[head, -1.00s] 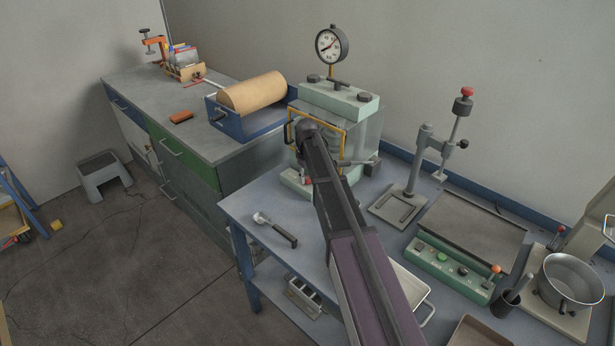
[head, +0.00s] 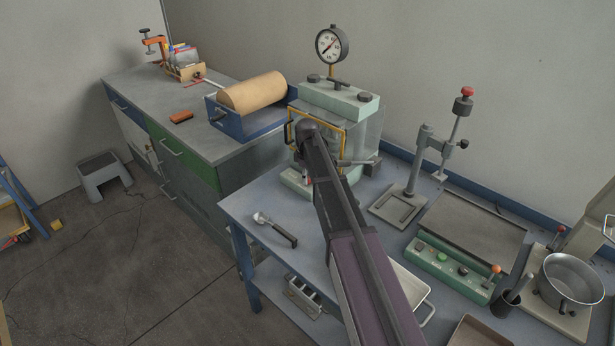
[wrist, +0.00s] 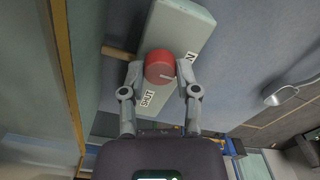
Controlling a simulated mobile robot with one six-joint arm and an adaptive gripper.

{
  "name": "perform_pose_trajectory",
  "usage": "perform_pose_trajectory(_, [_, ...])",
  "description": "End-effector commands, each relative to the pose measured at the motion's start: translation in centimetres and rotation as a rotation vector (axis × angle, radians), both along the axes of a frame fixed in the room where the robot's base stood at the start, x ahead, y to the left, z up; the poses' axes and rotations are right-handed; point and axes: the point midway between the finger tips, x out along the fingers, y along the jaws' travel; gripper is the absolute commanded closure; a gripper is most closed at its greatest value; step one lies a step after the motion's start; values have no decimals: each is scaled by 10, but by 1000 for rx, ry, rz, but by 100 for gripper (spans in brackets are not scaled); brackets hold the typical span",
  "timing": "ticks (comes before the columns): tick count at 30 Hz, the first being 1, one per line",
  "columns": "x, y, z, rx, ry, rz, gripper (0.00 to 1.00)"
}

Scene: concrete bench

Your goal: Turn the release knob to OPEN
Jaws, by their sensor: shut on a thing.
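The red release knob (wrist: 158,66) sits on a pale green block (wrist: 196,30) in the wrist view, with a short white line on its face. A SHUT label (wrist: 147,98) is below it. Another label, of which only an N (wrist: 191,56) shows, is partly hidden at the right. The white line slants toward the lower right, not clearly at either label. My gripper (wrist: 160,79) has one finger on each side of the knob and is shut on it. In the head view, the green press (head: 338,97) holds this block at its base; my arm hides most of the knob and gripper.
A dial gauge (head: 331,45) stands on top of the press. A scoop (head: 275,230) lies on the blue bench left of my arm. A lever stand (head: 415,175) and a green control box (head: 452,268) are to the right.

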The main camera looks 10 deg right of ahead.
Motion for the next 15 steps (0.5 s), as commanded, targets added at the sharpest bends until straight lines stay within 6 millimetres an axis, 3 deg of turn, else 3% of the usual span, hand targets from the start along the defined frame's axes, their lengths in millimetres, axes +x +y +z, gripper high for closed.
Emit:
perform_pose_trajectory(7, [0,-2,0,-4,0,-2,100])
perform_pose_trajectory(8, [0,-2,0,-5,-1,-2,50])
perform_pose_trajectory(9, [0,-2,0,-4,0,-2,38])
perform_pose_trajectory(11, [0,-2,0,-4,0,-2,24])
perform_pose_trajectory(15, [0,-1,0,-3,-1,-2,24])
